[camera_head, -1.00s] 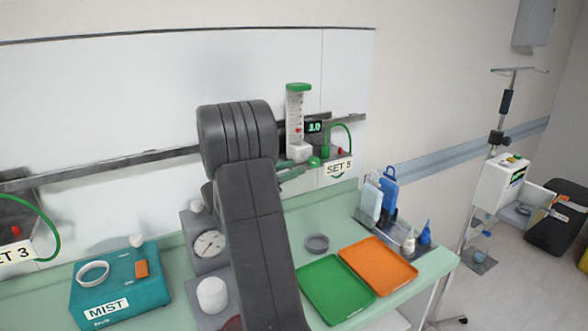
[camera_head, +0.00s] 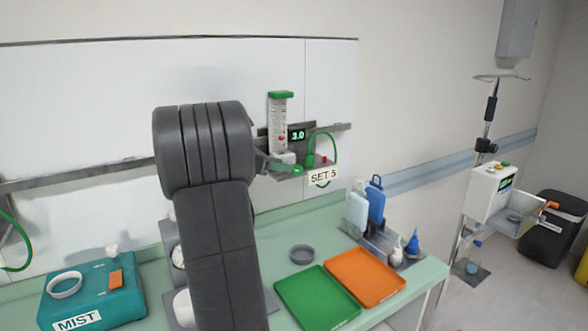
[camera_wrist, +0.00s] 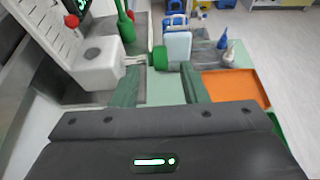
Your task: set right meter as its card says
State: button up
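The right meter (camera_head: 280,122) is a clear upright tube with a green cap and a red ball, on the wall rail. The meter's white block (camera_wrist: 97,65) is at the left in the wrist view. A green knob (camera_wrist: 159,58) sticks out from it. My gripper (camera_wrist: 161,70) is open, with green fingers apart, one on each side of the knob near the tips. Contact cannot be told. In the head view, my arm hides most of the gripper.
Below are a green tray (camera_head: 316,299), an orange tray (camera_head: 365,277) and a grey ring-shaped dish (camera_head: 302,254). A rack holds blue and pale bottles (camera_head: 375,205). A teal MIST box (camera_head: 95,297) is at the left. A pole stand (camera_head: 487,140) is at the right.

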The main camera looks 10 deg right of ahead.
aim_at(295, 165)
jog(key=x, duration=0.6)
jog(key=shift+c, duration=0.4)
jog(key=c, duration=0.8)
